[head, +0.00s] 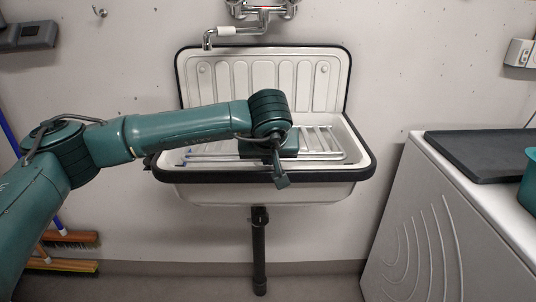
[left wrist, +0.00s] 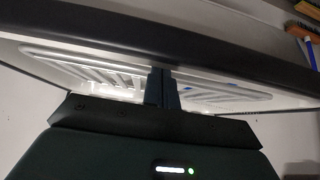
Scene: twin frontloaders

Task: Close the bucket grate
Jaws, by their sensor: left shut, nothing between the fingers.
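The bucket grate (head: 325,143), a pale rack of metal bars, lies roughly flat across the basin of the white sink (head: 325,192). Its left part also shows as thin rods, and my left wrist hides its middle. My left gripper (head: 281,182) points down at the front rim of the sink, with its fingers shut and empty. In the left wrist view, the shut fingers (left wrist: 163,88) stand in front of the grate (left wrist: 85,68), whose bars show on both sides of them. I cannot tell whether the fingers touch the grate or rim. My right gripper is not in view.
The sink has a dark rim (head: 364,165) and a tall ribbed back panel (head: 262,72). A tap (head: 235,30) is above it. A white appliance (head: 440,225) with a dark tray (head: 480,155) stands to the right. Brooms (head: 65,265) lean at the lower left.

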